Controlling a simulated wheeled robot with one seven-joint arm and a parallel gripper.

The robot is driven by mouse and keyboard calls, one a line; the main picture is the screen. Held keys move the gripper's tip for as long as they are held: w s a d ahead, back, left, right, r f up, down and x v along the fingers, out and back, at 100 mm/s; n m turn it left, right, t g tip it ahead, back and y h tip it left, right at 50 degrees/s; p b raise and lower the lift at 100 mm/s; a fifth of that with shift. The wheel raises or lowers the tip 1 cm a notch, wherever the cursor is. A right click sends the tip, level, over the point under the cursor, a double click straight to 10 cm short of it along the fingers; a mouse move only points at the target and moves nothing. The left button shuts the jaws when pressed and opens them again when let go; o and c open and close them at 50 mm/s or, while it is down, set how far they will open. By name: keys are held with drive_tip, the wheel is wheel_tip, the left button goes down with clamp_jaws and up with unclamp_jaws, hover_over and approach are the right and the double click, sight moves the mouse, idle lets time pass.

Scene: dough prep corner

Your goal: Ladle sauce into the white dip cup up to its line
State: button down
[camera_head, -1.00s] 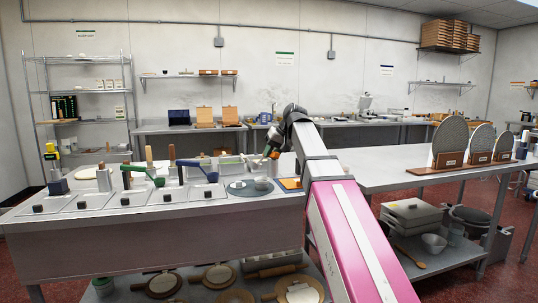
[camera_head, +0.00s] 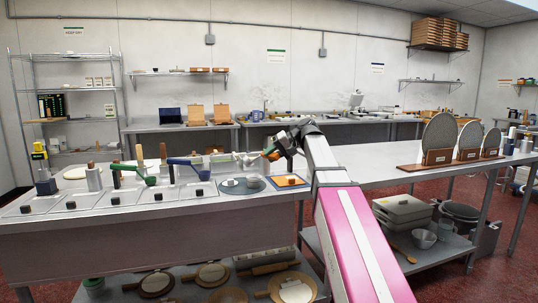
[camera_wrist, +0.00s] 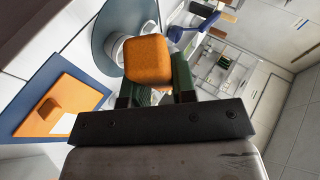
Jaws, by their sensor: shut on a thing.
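My gripper (camera_head: 268,153) is shut on an orange-ended handle (camera_wrist: 147,58), held between its green fingers above the counter. In the head view a thin pale rod-like part reaches left from my gripper, perhaps the ladle; its bowl cannot be made out. A white cup (camera_head: 253,182) stands on a round blue-grey mat (camera_head: 231,191), below and left of my gripper. In the wrist view a white cup (camera_wrist: 117,50) shows on the mat, partly hidden by the orange end. The fill line and any sauce inside cannot be seen.
An orange board with a dark blue border (camera_head: 291,181) lies right of the mat. Left stand lidded wells (camera_head: 117,200) and upright handles, green (camera_head: 133,170) and blue (camera_head: 186,163). A steel table with round stones on a wooden rack (camera_head: 437,157) is at the right.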

drive_tip(key=shift+w+d+f+m+g+y, duration=0.55)
drive_tip(key=shift+d+f+m+y, duration=0.8)
drive_tip(key=shift+f+y, duration=1.85)
wheel_tip(320, 180, up, 6)
drive_tip(key=n+h, duration=0.2)
drive_tip(key=h, duration=0.2)
drive_tip(key=shift+s+a+t, duration=0.1)
drive_tip(key=shift+a+t, duration=0.05)
drive_tip(key=shift+t, duration=0.1)
drive_tip(key=shift+s+a+r+n+t+h, duration=0.15)
drive_tip(key=shift+a+r+n+h, duration=0.1)
drive_tip(key=shift+r+h, duration=0.5)
drive_tip(key=shift+s+a+r+n+t+h, duration=0.1)
drive_tip(key=shift+a+r+n+t+h, duration=0.15)
drive_tip(key=shift+r+h, duration=0.55)
drive_tip(key=shift+s+a+r+n+t+h, duration=0.15)
drive_tip(key=shift+a+r+h, duration=0.15)
drive_tip(key=shift+r+h, duration=0.45)
drive_tip(key=shift+w+f, duration=0.1)
